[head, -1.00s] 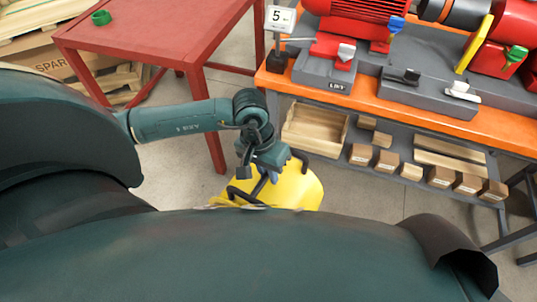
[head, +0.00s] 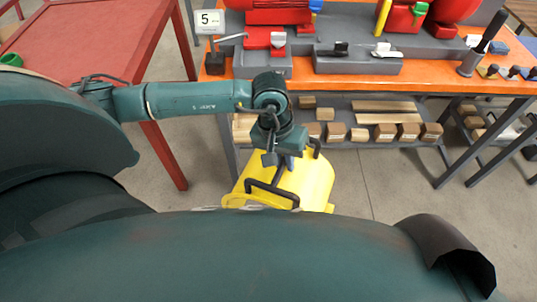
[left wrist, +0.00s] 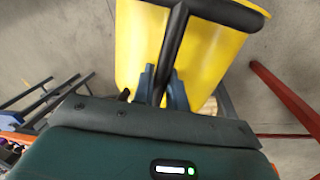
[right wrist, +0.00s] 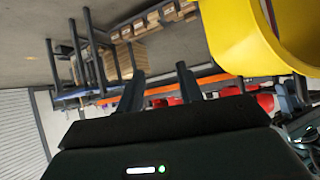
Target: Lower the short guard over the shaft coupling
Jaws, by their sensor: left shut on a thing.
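A yellow curved guard (head: 316,180) with black handles hangs in front of my body, below the bench top. My left gripper (head: 285,162) is shut on a black handle bar of the guard; the left wrist view shows its two fingers (left wrist: 161,88) on either side of the bar, with the yellow shell (left wrist: 213,55) behind. The guard also shows at the upper right of the right wrist view (right wrist: 232,40). My right gripper (right wrist: 160,88) is open and empty, its fingers apart, near the guard. The shaft coupling is not visible; the head view cuts off the machinery's top.
An orange-topped bench (head: 432,80) carries red machinery (head: 402,18) on a grey base (head: 355,64), with a "5" sign (head: 210,22) at its left. Wooden blocks (head: 385,132) fill its lower shelf. A red table (head: 100,45) stands left. Floor is clear at right (head: 400,195).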

